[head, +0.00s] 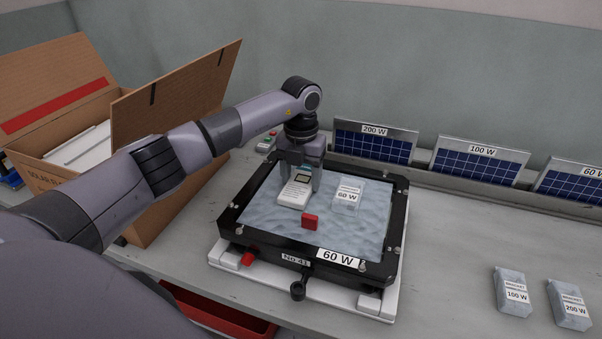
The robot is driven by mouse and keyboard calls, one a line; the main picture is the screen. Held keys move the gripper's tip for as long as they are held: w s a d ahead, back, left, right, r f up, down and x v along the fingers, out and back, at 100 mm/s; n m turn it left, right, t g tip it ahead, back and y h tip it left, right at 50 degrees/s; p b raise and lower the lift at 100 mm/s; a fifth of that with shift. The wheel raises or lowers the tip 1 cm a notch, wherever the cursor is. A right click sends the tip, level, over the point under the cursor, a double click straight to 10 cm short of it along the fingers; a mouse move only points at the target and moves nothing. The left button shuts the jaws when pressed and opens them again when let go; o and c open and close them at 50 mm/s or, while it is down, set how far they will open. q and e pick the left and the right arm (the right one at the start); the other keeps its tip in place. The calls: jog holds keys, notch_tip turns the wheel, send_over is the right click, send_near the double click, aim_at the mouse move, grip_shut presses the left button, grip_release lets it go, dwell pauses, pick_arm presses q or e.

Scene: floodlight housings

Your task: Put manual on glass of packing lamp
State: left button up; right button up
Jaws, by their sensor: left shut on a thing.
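The lamp (228,217) is a black-framed floodlight labelled "60 W" and "No 41", lying face up with a bluish, rippled glass face (262,221). My left gripper (298,185) is over the back left part of the glass, pointing down and shut on a small white piece with a dark picture, which looks like the manual (292,197). The manual is at the glass; I cannot tell whether it touches. A grey bracket packet marked "60 W" (348,192) and a red block (310,221) lie on the glass. My right gripper is out of view.
The lamp rests on white packing (340,299) on a grey bench (440,265). An open cardboard box (165,215) stands left. Solar panels marked 200 W (374,143), 100 W (478,163) and 60 W (570,184) line the back. Bracket packets (513,291) (569,304) lie right.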

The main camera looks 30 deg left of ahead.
pick_arm(q)
jog(key=shift+f, duration=0.1)
jog(key=o, duration=1.1)
jog(key=shift+r+b, duration=0.3)
jog(key=shift+r, duration=3.3)
